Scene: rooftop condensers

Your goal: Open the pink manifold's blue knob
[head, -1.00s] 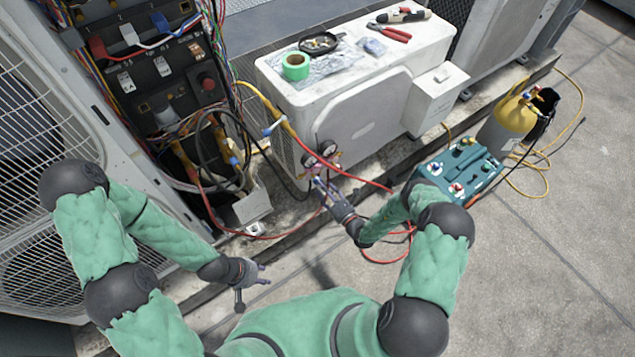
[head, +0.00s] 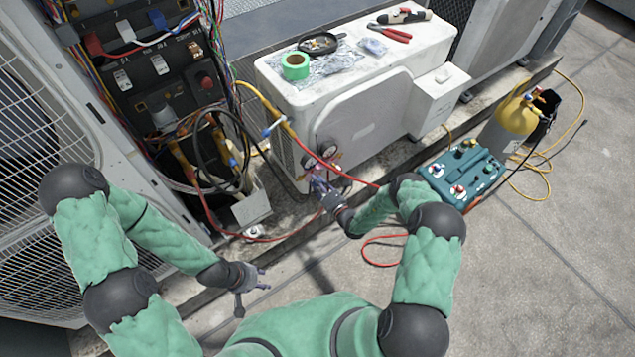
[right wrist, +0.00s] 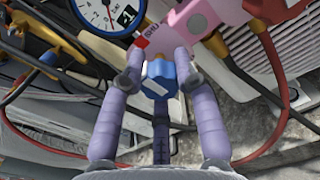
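The pink manifold (right wrist: 205,22) shows at the top of the right wrist view, with a round gauge (right wrist: 108,14) at its left. Its blue knob (right wrist: 158,78) sits between the two purple fingers of my right gripper (right wrist: 157,80). The fingers stand on either side of the knob; whether both touch it is hard to tell. In the head view the manifold's gauges (head: 318,158) are in front of the white condenser, with my right gripper (head: 318,184) at them, partly hiding the manifold. My left gripper (head: 252,278) is empty, low at the left, its fingers apart.
The white condenser (head: 365,105) carries green tape, a pan and red pliers. A teal pump box (head: 462,175) and a yellow cylinder (head: 514,118) stand to the right. Red hoses (head: 350,176) run from the manifold. An open electrical panel with wires (head: 150,70) is at the left.

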